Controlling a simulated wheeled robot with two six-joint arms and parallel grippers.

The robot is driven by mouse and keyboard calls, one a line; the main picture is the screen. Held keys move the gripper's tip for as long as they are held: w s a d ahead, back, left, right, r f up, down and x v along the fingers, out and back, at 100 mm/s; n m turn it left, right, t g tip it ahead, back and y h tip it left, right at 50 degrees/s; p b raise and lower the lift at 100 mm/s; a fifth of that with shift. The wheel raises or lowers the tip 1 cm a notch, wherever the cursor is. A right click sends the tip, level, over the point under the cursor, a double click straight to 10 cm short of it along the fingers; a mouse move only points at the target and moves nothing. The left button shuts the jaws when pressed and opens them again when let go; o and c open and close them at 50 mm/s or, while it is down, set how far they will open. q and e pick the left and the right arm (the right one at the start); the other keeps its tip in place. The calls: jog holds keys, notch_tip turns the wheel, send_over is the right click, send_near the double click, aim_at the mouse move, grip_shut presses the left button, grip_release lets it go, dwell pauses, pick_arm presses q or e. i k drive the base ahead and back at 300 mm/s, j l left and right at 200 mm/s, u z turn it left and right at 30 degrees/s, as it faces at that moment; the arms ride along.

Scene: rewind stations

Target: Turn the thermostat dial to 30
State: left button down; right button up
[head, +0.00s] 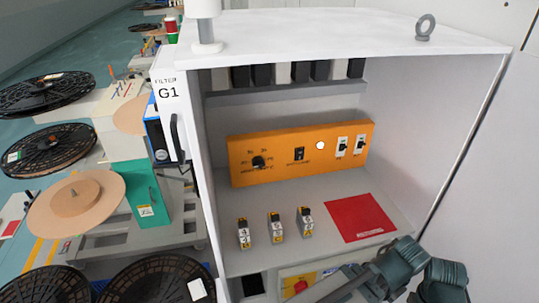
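The thermostat dial (258,162) is a small black knob on the left part of an orange panel (284,174) inside the open white cabinet. Small marks stand around the dial. They are too small to read, and the pointer's setting cannot be told. My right arm, dark grey-green, comes in at the bottom right below the panel. What seems to be my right gripper (350,288) lies at the bottom edge, well away from the dial, and its fingers are not clear. My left gripper is not in view.
Several small tagged blocks (276,228) and a red mat (360,217) lie on the shelf.

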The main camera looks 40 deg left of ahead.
aim_at(258, 163)
jog(key=l+u, duration=0.1)
jog(key=u, duration=0.35)
jog(key=l+u, duration=0.1)
jog(key=u, duration=0.3)
jog(key=l+u, duration=0.1)
jog(key=u, duration=0.35)
